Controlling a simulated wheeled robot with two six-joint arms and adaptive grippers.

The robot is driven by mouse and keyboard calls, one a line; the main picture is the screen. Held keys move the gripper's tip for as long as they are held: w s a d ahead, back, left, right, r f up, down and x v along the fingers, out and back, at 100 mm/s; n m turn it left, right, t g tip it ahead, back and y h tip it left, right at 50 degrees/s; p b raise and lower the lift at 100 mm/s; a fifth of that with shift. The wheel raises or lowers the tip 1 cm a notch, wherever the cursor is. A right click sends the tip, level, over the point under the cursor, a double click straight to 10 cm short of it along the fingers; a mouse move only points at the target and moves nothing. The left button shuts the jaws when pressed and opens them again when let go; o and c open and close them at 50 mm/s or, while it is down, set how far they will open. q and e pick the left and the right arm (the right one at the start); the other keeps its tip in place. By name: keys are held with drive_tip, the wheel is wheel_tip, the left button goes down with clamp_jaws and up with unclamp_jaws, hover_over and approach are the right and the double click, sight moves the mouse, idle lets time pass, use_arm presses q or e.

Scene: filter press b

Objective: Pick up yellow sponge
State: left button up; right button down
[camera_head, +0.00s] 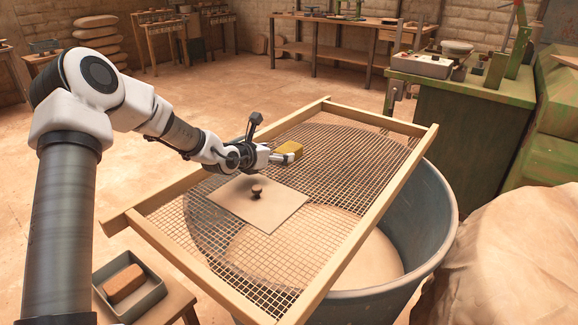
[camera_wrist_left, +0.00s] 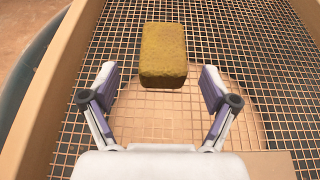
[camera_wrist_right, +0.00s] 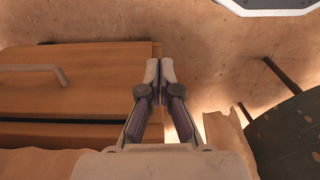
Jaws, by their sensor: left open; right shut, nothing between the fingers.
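The yellow sponge (camera_head: 290,149) lies on the wire mesh of the wood-framed screen (camera_head: 377,200), near its far left side. It also shows in the left wrist view (camera_wrist_left: 163,54), just ahead of the fingertips and roughly centred between them. My left gripper (camera_wrist_left: 159,82) is open and empty, with its fingers apart on either side of the sponge's near end. In the head view my left gripper (camera_head: 283,158) is right beside the sponge and partly hides it. My right gripper (camera_wrist_right: 160,68) is shut and empty in the right wrist view, away from the screen.
The screen rests across a large blue-grey tub (camera_head: 437,205). A flat square board (camera_head: 235,208) with a dark knob (camera_head: 257,191) lies on the mesh. A brown block (camera_head: 124,284) sits in a grey tray (camera_head: 150,301) at lower left. A green cabinet (camera_head: 440,130) stands at right.

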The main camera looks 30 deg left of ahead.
sight(288, 151)
use_arm(q)
drive_tip(key=b+x, duration=0.1)
drive_tip(key=x, duration=0.5)
drive_tip(key=shift+d+f, duration=0.1)
drive_tip(key=shift+d, duration=0.05)
drive_tip(key=c, duration=1.1)
drive_tip(key=shift+r, duration=0.2)
